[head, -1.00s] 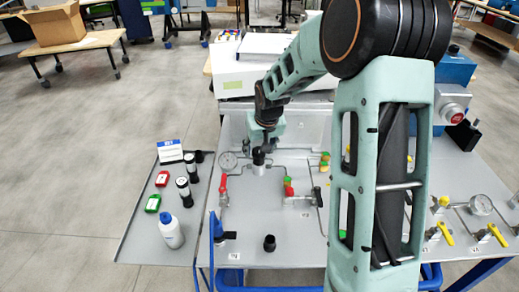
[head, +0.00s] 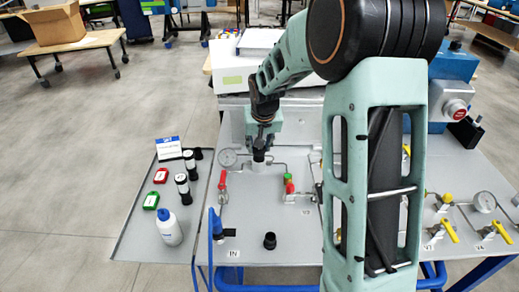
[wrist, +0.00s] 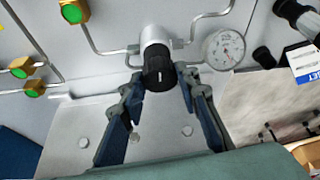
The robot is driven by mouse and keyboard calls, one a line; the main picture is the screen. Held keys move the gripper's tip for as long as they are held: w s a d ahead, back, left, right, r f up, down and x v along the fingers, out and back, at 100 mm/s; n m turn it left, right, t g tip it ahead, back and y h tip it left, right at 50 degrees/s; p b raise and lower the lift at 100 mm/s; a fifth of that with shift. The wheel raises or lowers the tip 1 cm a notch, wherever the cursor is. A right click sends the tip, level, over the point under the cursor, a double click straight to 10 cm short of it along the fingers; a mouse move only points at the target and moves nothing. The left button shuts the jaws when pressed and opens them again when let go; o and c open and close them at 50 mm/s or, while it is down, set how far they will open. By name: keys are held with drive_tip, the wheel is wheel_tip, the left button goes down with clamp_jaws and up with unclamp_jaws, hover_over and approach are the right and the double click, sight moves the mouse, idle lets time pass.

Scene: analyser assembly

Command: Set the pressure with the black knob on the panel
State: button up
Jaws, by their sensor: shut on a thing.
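The black knob (wrist: 158,74) sits on a silver cylindrical regulator body (wrist: 154,37) in the wrist view, with a small white mark on its face. My gripper (wrist: 161,84) has its two dark blue fingers on either side of the knob, with the tips against its sides. In the head view my gripper (head: 261,143) reaches down onto the silver regulator body (head: 259,167) and largely hides the knob. The round white pressure gauge (wrist: 223,48) is beside the regulator. It also shows in the head view (head: 228,158), but its reading is too small to tell.
Red-handled valve (head: 223,183) and red-green valve (head: 289,184) stand on the panel near the regulator. A loose black cap (head: 270,241) is toward the front. A side tray (head: 145,228) at left holds a white bottle (head: 168,228) and vials. My arm hides the panel's middle right.

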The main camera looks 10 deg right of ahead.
drive_tip(key=shift+m+h+b, duration=0.3)
drive_tip(key=shift+m+b, duration=0.4)
drive_tip(key=shift+m, duration=0.1)
drive_tip(key=o, duration=1.2)
drive_tip(key=shift+c, duration=0.2)
drive_tip(key=v, duration=1.2)
